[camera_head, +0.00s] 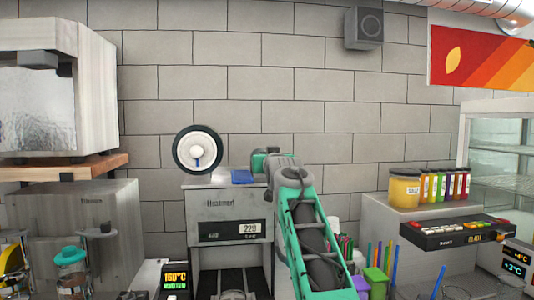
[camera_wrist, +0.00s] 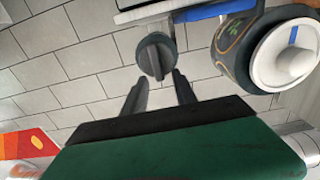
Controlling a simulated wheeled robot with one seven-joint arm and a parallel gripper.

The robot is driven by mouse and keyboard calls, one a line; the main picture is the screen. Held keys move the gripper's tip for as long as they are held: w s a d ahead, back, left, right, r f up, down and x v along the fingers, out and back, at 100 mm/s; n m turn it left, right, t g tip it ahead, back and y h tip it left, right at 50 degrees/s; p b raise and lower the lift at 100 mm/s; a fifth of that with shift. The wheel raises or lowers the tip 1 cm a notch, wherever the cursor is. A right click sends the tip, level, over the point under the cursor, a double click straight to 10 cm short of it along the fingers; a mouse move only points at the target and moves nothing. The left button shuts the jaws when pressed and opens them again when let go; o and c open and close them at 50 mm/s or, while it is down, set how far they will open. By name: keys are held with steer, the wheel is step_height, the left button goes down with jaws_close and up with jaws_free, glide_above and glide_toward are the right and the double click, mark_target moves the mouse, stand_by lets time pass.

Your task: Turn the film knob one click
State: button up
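A dark grey round knob (camera_wrist: 156,55) with a raised bar across its face shows in the wrist view, beside the machine's edge; I take it for the film knob. My gripper (camera_wrist: 161,78) is open, its two dark fingers pointing at the knob, with the tips at its near edge. I cannot tell whether they touch it. In the head view my gripper (camera_head: 262,161) is at the top right of the grey cup sealer (camera_head: 226,210), and the knob cannot be made out there. The film roll (camera_head: 197,150) with a white hub stands on the sealer; it also shows in the wrist view (camera_wrist: 287,57).
A blue item (camera_head: 242,177) lies on the sealer top beside my gripper. A grey counter block with sauce jars (camera_head: 405,188) stands at right, with a button panel (camera_head: 455,234) below. Cups, straws and a purple-green box (camera_head: 376,283) crowd the lower right. A tiled wall is behind.

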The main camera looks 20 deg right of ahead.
steer(key=shift+c, duration=0.4)
jaws_close()
